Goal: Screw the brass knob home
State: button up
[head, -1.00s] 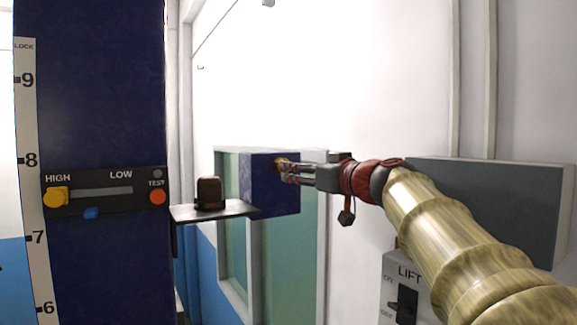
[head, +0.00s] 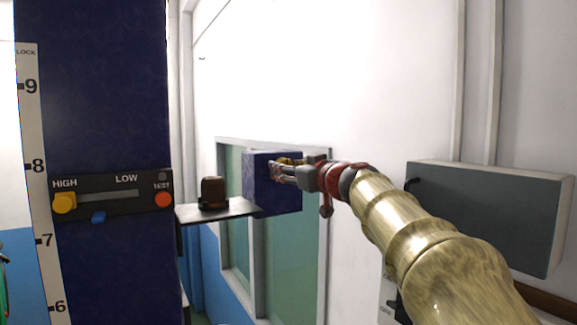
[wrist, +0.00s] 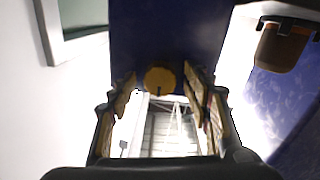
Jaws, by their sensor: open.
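The brass knob (wrist: 160,80) is a round, scalloped yellow disc with a dark notch, on the face of a dark blue block (wrist: 170,30). In the head view the knob (head: 284,160) is mostly hidden behind my fingers, at the upper part of the block (head: 272,195). My gripper (head: 275,171) is open at the block's face. In the wrist view one finger stands on each side of the knob, with a narrow gap showing on both sides. How deep the knob sits in the block is hard to tell.
A small shelf (head: 225,212) left of the block holds a brown object (head: 213,193). A dark blue column (head: 105,120) carries a HIGH/LOW slider panel (head: 112,194). A grey wall box (head: 490,215) stands right, beside my arm. A window (head: 290,255) lies behind the block.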

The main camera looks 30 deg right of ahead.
jog(key=shift+s, duration=0.1)
jog(key=shift+c, duration=0.4)
jog(key=c, duration=1.1)
